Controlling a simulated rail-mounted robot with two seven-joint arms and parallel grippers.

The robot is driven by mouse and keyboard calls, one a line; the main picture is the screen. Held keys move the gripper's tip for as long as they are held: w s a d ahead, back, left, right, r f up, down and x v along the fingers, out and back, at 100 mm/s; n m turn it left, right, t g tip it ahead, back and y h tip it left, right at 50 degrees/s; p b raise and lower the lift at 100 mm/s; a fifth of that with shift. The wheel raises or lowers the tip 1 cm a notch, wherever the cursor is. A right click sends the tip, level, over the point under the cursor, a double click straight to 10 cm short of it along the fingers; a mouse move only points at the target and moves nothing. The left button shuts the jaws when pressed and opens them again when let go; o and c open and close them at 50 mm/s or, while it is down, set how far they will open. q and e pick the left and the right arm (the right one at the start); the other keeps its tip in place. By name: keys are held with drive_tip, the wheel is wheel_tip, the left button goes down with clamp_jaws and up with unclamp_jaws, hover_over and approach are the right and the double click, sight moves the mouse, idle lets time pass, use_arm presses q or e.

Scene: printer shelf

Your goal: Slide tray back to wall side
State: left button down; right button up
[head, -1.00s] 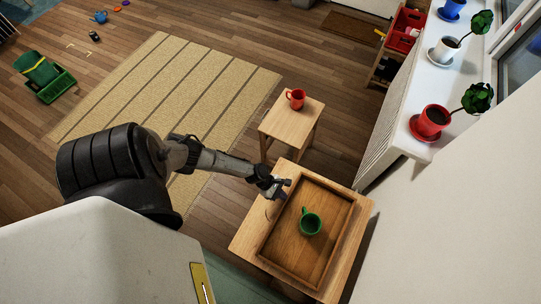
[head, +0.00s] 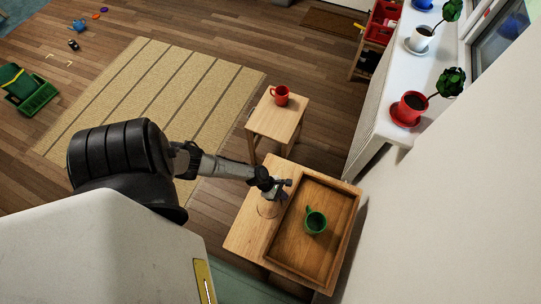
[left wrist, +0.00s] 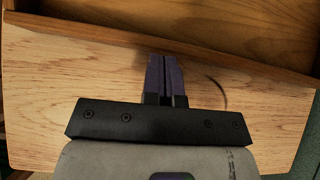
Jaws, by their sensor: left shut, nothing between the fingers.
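The brown wooden tray (head: 296,260) lies on the light wooden table (head: 245,232), along the table's right side near the white wall. A green mug (head: 316,221) stands inside the tray. My left gripper (head: 284,187) is shut and empty, at the outer left side of the tray near its far end. In the left wrist view the closed fingers (left wrist: 165,75) point at the tray wall (left wrist: 190,48). They are touching it or very close; I cannot tell which. My right gripper is not in view.
A bare strip of table shows left of the tray. A small stool (head: 274,120) with a red mug (head: 280,95) stands beyond the table. The wall (head: 430,190) rises at the right. Potted plants stand on the white sill (head: 392,118).

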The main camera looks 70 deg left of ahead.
use_arm(q)
drive_tip(key=s+a, duration=0.2)
drive_tip(key=shift+s+a+r, duration=0.3)
drive_tip(key=shift+s+r, duration=0.05)
drive_tip(key=shift+s, duration=0.05)
drive_tip(key=p+v, duration=0.2)
drive_tip(key=v, duration=0.7)
drive_tip(key=shift+r, duration=0.15)
